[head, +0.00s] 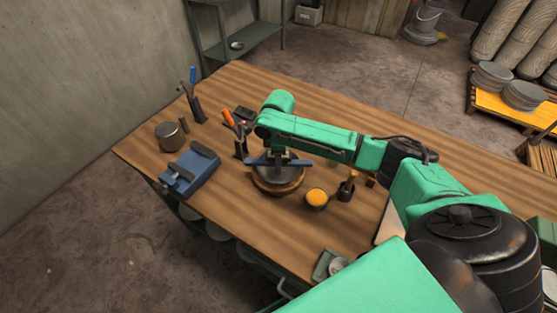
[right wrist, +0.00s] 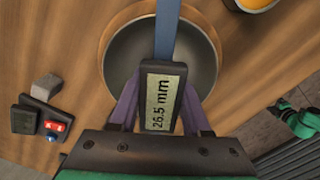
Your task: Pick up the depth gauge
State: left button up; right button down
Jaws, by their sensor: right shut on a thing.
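The depth gauge (head: 300,163) is a blue bar with a dark display body. In the right wrist view the gauge (right wrist: 165,35) shows "26.5 mm" on its display. My right gripper (head: 281,155) is shut on the gauge body; its purple fingers (right wrist: 160,103) stand on both sides of the display. The gauge is over a dark bowl (head: 280,176), which sits in a round wooden ring (head: 277,190). I cannot tell whether the bar touches the bowl's rim. My left gripper is not in view.
On the wooden table (head: 245,220), an orange-filled dish (head: 317,197) and a dark holder (head: 346,190) stand right of the bowl. A blue device (head: 198,176), a metal pot (head: 168,138) and an orange-handled tool (head: 228,118) stand left. The front table area is mostly clear.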

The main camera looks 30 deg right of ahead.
notch_tip(320, 180, up, 12)
jog(key=shift+w+r+b, duration=0.1)
jog(key=shift+b, duration=1.15)
notch_tip(320, 180, up, 7)
jog(key=p, duration=0.1)
notch_tip(320, 180, down, 11)
jog(key=n+p, duration=0.4)
jog(key=n, duration=0.2)
jog(key=shift+d+r, duration=0.1)
jog(key=shift+r, duration=0.05)
notch_tip(320, 180, down, 5)
jog(key=b, duration=0.5)
jog(key=shift+r+b, duration=0.2)
jog(key=shift+b, duration=0.2)
jog(key=shift+f, duration=1.7)
jog(key=shift+f+p, duration=0.25)
jog(key=shift+p, duration=0.05)
jog(key=shift+c, duration=1.4)
grip_release()
